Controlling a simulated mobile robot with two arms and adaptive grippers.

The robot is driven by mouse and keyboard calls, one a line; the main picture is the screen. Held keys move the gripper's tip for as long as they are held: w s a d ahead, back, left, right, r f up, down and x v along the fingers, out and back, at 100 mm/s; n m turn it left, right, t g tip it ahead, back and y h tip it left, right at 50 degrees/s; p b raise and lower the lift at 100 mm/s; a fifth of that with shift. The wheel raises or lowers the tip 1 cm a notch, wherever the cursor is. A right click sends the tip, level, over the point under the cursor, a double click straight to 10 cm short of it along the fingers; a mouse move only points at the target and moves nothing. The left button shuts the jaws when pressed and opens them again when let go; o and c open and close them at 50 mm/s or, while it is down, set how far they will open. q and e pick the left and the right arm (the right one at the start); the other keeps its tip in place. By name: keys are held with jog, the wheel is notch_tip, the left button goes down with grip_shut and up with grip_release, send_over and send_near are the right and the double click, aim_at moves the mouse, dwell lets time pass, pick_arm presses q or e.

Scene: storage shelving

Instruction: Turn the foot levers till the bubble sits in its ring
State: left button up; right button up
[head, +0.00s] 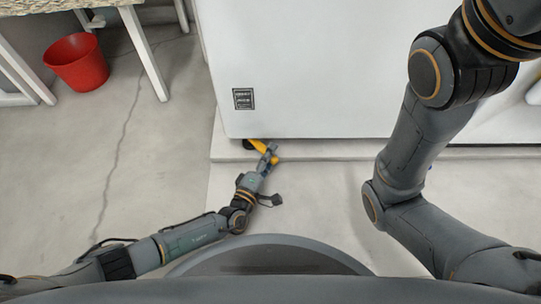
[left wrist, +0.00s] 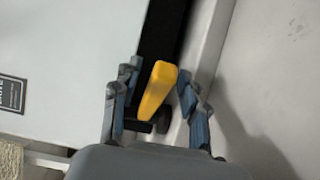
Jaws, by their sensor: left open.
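A yellow foot lever (head: 259,146) sticks out from under the near lower edge of the white cabinet (head: 320,70). My left gripper (head: 269,158) is at this lever in the head view. In the left wrist view the yellow lever (left wrist: 157,90) lies between the two spread fingers of my left gripper (left wrist: 158,78), with a gap visible on the right. A dark round foot part (left wrist: 161,121) shows beside the lever's near end. The bubble and its ring are not in view. My right arm rises at the right, and its gripper is out of the frame.
The cabinet stands on a low pale plinth (head: 330,150). A dark label (head: 243,98) is on the cabinet. A red bin (head: 76,61) stands by a white table leg (head: 145,55) at the upper left. The concrete floor (head: 150,150) at left is clear.

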pick_arm(q)
jog(key=v, duration=0.7)
jog(key=shift+s+a+f, duration=0.1)
jog(key=shift+s, duration=0.15)
dwell(0.3)
